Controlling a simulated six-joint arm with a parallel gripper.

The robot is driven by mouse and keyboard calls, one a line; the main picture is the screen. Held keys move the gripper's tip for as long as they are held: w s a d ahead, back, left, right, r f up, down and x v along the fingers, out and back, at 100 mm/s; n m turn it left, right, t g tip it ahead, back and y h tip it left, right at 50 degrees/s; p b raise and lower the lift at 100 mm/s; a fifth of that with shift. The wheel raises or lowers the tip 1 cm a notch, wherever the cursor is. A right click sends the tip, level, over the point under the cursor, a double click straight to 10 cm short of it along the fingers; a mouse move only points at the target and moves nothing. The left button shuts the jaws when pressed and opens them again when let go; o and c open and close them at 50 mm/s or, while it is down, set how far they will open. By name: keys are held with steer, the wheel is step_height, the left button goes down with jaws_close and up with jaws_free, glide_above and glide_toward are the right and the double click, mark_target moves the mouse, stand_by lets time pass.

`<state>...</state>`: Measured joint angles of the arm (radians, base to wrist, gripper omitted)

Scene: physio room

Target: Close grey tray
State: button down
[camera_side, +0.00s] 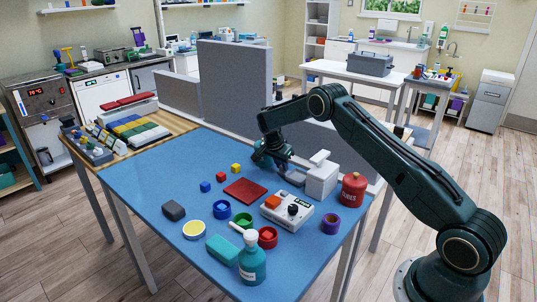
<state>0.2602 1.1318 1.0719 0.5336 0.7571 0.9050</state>
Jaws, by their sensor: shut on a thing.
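The grey tray (293,178) is a small, low, light-grey piece near the back of the blue table. It sticks out to the left of a white block-shaped unit (322,181) with a raised top. My gripper (282,168) is dark green and reaches down from behind, at the tray's left end. Its jaws are shut on the tray; the fingertips are small and partly hidden, so the exact contact point is unclear.
A white device with an orange block (286,211) lies in front, and a dark red mat (245,191) lies to the left. Grey partitions (235,82) rise behind. The blue table's left side (145,180) is clear.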

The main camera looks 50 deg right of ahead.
mark_target(293, 174)
steer(key=shift+s, duration=0.15)
steer(key=shift+s+r, duration=0.1)
steer(key=shift+s, duration=1.8)
steer(key=c, duration=1.3)
jaws_free()
steer(key=v, duration=1.3)
steer(key=shift+a+r, duration=0.2)
steer(key=shift+r, duration=0.1)
